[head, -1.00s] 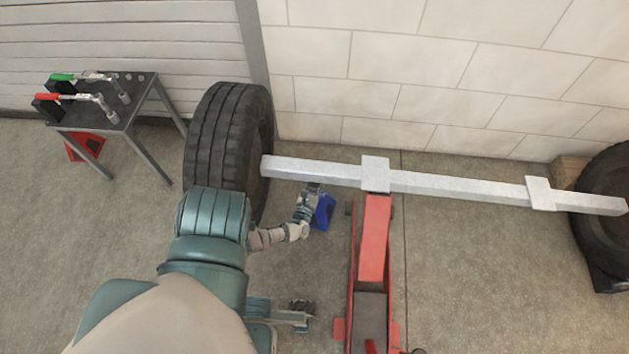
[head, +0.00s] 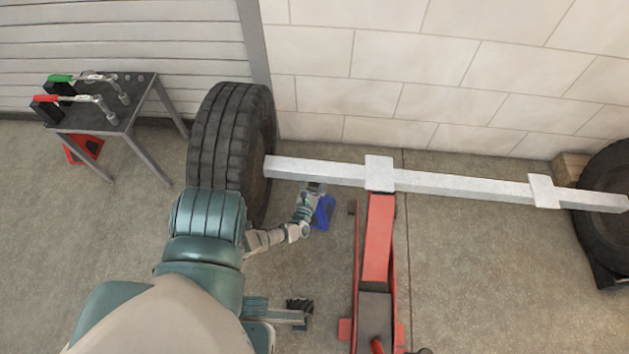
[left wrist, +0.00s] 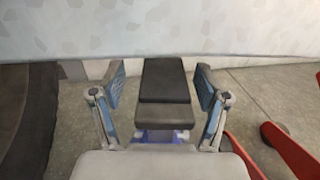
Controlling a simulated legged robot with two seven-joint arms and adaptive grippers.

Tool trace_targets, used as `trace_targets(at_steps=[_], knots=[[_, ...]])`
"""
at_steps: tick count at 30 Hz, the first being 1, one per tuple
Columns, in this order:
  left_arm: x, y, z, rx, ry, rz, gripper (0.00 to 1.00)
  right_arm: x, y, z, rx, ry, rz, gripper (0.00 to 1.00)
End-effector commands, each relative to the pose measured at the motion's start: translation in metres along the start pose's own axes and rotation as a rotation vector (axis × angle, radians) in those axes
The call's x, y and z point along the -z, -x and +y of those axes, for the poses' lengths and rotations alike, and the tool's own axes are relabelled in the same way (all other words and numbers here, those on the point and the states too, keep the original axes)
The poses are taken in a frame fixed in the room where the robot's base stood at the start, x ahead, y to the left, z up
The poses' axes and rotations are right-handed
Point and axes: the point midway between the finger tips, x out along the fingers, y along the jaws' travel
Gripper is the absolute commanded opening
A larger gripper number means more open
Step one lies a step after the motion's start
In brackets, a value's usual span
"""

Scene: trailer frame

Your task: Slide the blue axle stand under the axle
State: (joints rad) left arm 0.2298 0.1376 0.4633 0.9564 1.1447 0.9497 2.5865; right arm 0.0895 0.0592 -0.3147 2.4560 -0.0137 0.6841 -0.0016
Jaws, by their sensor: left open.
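The blue axle stand (head: 325,212) is on the floor between the left tyre and the red jack, close to the underside of the pale axle (head: 440,184). My left gripper (head: 315,188) is at the stand, near the axle. In the left wrist view my left gripper (left wrist: 160,88) is open, with one finger on each side of the stand's dark top pad (left wrist: 165,82). Gaps show between the fingers and the pad. A little of the stand's blue body (left wrist: 160,136) shows below the pad. My right gripper cannot be made out.
The large tyre (head: 228,140) is on the left, another tyre (head: 605,190) on the right. A tool table (head: 118,118) and a red stand (head: 82,150) are further left. A wall is behind.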

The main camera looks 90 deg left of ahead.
Motion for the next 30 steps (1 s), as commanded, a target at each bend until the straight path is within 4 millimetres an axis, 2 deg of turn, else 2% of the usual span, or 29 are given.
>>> trace_targets(at_steps=[5,18,24,30], knots=[[0.001,0.014,0.0,0.001,0.0,0.002,0.75,0.003,0.0,-0.001,0.0,0.0,0.001,0.0],[0.002,0.1,0.001,-0.001,-0.002,0.004,0.75,0.002,0.001,-0.001,0.001,0.0,-0.002,0.0],[0.002,0.118,0.0,-0.001,-0.002,0.002,0.75,0.001,0.001,-0.001,0.002,0.0,-0.002,0.0],[0.002,0.12,0.0,0.0,-0.002,0.001,0.75,0.001,0.001,-0.001,0.002,0.0,-0.002,0.0]])
